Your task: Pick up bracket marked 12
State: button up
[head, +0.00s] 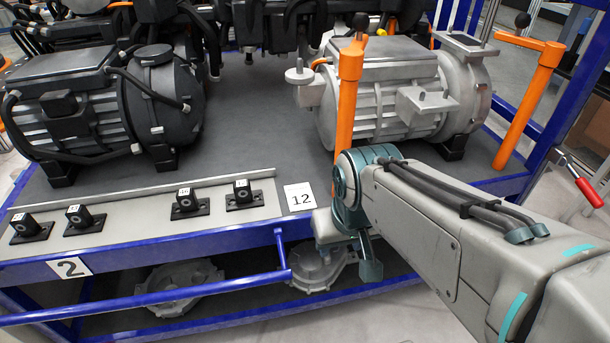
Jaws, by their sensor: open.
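Several small black brackets stand in a row on the light metal strip (140,224) at the front left of the deck. Each has a white tag on top: the far-left one (30,229), the second (83,220), the third (188,205) and the right one (243,196). The tag writing is too small to read surely, so I cannot tell which is marked 12. A white card reading 12 (299,197) lies on the deck just right of the strip.
Dark motor (105,110) stands behind the brackets, silver motor (390,90) at right. Upright orange posts (347,105) (527,100) flank it. Blue front rail (150,245) bears a card reading 2 (69,267). Castings (180,285) lie on the lower shelf. Deck between motors is clear.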

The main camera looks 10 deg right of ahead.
aim_at(243, 196)
jog(key=z, duration=1.4)
jog(key=k, duration=1.2)
jog(key=u, duration=1.8)
jog(key=i, duration=0.5)
jog(key=u, duration=0.1)
